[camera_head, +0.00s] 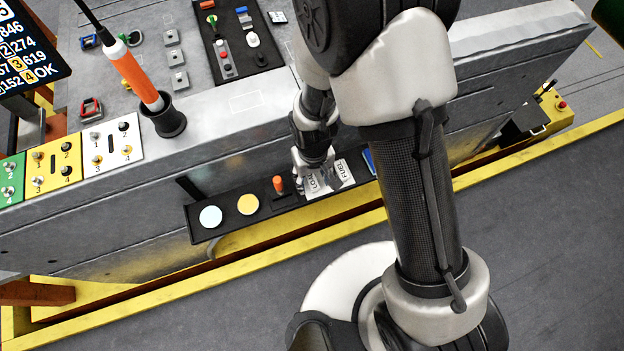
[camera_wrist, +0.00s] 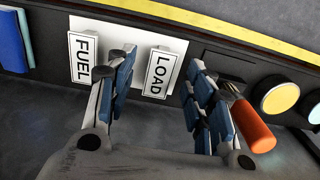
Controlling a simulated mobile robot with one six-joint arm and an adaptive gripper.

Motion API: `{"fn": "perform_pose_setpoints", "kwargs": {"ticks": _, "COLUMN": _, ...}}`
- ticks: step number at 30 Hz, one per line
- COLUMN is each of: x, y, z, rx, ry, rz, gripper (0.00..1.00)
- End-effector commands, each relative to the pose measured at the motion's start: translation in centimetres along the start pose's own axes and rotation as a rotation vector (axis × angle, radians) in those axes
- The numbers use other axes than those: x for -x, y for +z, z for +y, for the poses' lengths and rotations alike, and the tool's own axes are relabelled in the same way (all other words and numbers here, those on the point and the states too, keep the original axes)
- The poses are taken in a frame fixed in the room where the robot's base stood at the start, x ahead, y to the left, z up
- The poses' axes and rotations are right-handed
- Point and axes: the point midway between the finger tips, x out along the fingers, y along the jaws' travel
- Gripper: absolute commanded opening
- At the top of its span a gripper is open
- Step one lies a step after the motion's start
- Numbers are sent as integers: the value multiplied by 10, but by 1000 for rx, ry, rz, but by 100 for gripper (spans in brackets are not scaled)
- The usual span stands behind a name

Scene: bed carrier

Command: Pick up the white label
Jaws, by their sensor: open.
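Two white labels with black print lie on a white plate on the dark shelf (camera_head: 228,225). One reads LOAD (camera_head: 313,184) and the other reads FUEL (camera_head: 344,171). In the wrist view LOAD (camera_wrist: 160,74) shows between the fingers of my gripper (camera_wrist: 160,82), with FUEL (camera_wrist: 84,58) outside them to the left. My gripper is open and empty, its blue-padded fingers either side of LOAD. In the head view my gripper (camera_head: 312,165) hangs over the labels and partly hides LOAD. I cannot tell whether the fingers touch it.
A yellow disc (camera_head: 248,204) and a pale blue disc (camera_head: 210,216) sit further left on the shelf in the head view. A blue item (camera_wrist: 12,40) is beyond FUEL. The grey wall (camera_head: 110,220) stands behind.

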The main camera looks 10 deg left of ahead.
Motion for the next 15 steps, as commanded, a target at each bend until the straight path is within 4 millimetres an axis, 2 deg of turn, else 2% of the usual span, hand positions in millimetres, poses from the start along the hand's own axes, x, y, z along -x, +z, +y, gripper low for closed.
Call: {"fn": "perform_pose_setpoints", "kwargs": {"ticks": 15, "x": -3, "y": 0, "z": 0, "rx": 0, "ry": 0, "rz": 1, "gripper": 48}}
